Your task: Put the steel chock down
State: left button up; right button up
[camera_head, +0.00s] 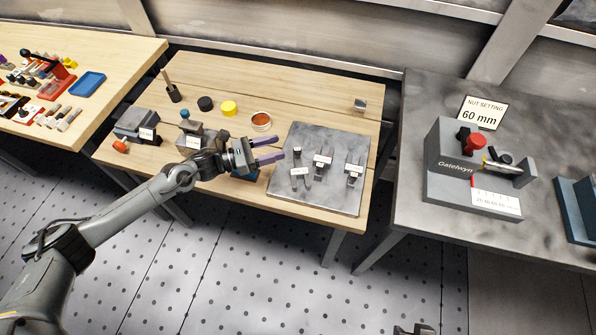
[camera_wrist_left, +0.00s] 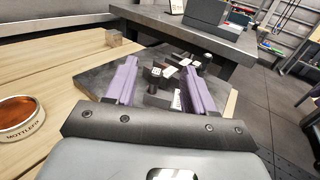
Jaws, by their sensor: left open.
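A small grey metal block (camera_head: 360,104), which looks like the steel chock, rests on the back right of the wooden table (camera_head: 320,95). Only a small dark part of what may be my right gripper (camera_head: 413,330) shows at the bottom edge.
Several small clamp-like fixtures (camera_head: 323,160) stand on the plate. A round copper-coloured tin (camera_head: 261,121), a yellow piece (camera_head: 228,108) and a black piece (camera_head: 205,103) stand left of it. A grey Gatelwyn device (camera_head: 455,165) stands on the right bench. Bare wood surrounds the block.

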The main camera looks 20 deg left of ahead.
aim_at(297, 149)
pick_arm(q)
notch_tip(297, 149, down, 4)
jog(key=shift+f, duration=0.1)
jog(key=shift+b+x, duration=0.4)
jog(key=shift+x, duration=3.35)
grip_shut()
